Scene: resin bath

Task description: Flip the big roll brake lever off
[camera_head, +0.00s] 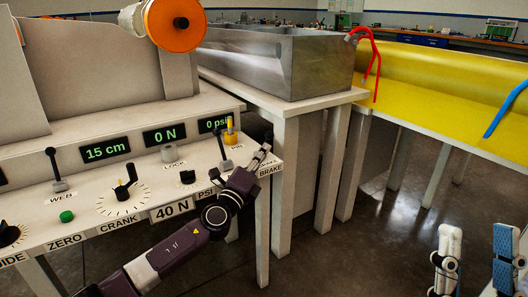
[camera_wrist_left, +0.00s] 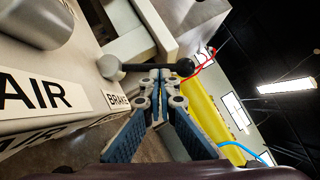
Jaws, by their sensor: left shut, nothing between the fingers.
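The brake lever (camera_wrist_left: 150,67) shows in the left wrist view as a grey pivot, a thin shaft and a black knob, lying across in front of my left fingertips. My left gripper (camera_wrist_left: 160,76) is shut and empty with its tips at the shaft; I cannot tell whether they touch it. In the head view my left gripper (camera_head: 263,153) is at the panel's right end, above the BRAKE label (camera_head: 271,169), and mostly hides the lever. The big roll (camera_head: 176,22), with an orange end, is above the panel. My right gripper (camera_head: 478,245) is open and empty at the lower right.
The control panel (camera_head: 128,217) has other levers, a crank (camera_head: 124,188) and a green button (camera_head: 67,216). A yellow knob (camera_head: 230,133) stands close to my left gripper. A metal bath (camera_head: 306,66) and yellow trough (camera_head: 440,85) are behind. The floor at right is clear.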

